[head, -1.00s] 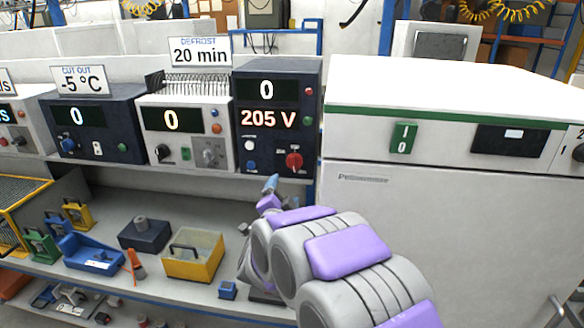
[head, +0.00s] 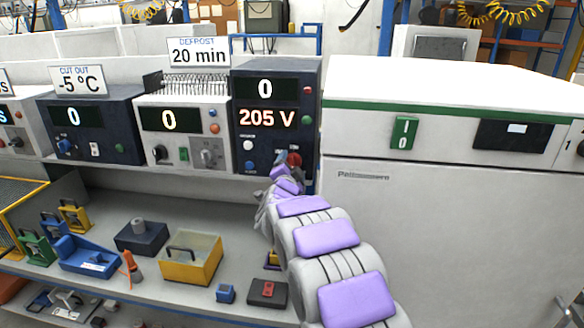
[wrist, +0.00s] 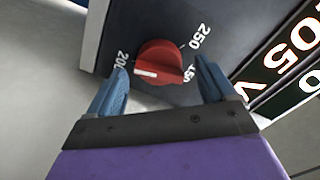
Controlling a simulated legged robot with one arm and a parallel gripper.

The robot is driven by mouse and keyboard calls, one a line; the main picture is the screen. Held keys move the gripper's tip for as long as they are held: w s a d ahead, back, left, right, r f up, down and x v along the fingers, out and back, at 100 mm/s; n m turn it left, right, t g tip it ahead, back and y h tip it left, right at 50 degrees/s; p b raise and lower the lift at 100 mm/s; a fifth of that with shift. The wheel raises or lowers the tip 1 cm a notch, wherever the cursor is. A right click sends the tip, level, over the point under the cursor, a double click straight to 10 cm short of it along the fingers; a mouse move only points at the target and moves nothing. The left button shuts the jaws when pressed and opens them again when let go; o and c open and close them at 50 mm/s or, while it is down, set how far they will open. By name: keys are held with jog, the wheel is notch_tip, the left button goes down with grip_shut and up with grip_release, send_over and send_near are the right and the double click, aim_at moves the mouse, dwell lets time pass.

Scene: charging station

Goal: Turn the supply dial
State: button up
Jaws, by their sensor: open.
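The supply dial is a red knob (wrist: 160,62) with a white pointer mark, on the dark front panel of the supply unit (head: 275,100). In the wrist view it sits between my two blue fingertips, a little beyond them. My gripper (wrist: 160,85) is open, with a finger on each side of the dial. Contact cannot be told. The display reads 205 V.
A white cabinet (head: 430,230) with a green switch (head: 404,133) stands close on the right. Other instrument units (head: 185,130) line the shelf to the left. The lower shelf holds a yellow box (head: 190,262) and several small items.

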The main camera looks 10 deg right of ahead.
jog(key=shift+x, duration=0.8)
jog(key=shift+d, duration=0.1)
jog(key=shift+c, duration=0.2)
jog(key=c, duration=1)
jog(key=shift+p, duration=0.4)
